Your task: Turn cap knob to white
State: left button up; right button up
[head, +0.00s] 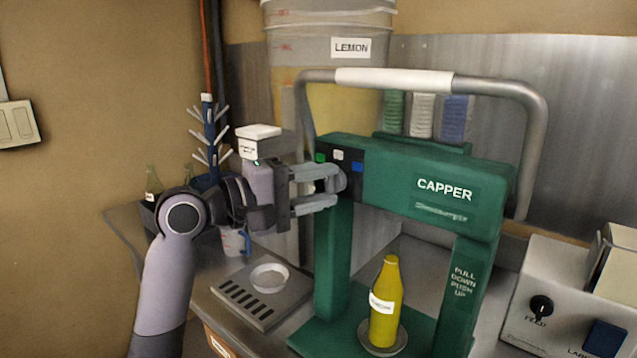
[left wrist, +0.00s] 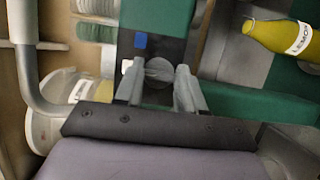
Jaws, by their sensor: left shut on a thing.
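The green capper (head: 425,190) stands on the counter. Its dark panel carries green, white (head: 339,154) and blue (head: 357,167) squares. The grey cap knob (head: 340,182) sits below the squares. My left gripper (head: 332,190) reaches it from the left and is shut on it. The left wrist view shows the knob (left wrist: 160,72) between my left gripper's two fingers (left wrist: 160,82), with the white square (left wrist: 127,66) and blue square (left wrist: 140,41) beside it. Where the knob points is too unclear to tell. My right gripper is not in view.
A filled yellow bottle (head: 384,300) stands on the capper's base. A curved handle (head: 400,78) arches over the capper. A drip tray (head: 250,300) with a small dish is in front of my left gripper. A bottle tree (head: 209,135) is behind, and a feed machine (head: 560,300) at right.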

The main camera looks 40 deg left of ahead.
pick_arm(q)
jog(key=o, duration=1)
jog(key=shift+o, duration=0.2)
jog(key=shift+s+a, duration=0.1)
jog(key=b+v, duration=0.1)
jog(key=v, duration=0.6)
jog(key=shift+b, duration=0.3)
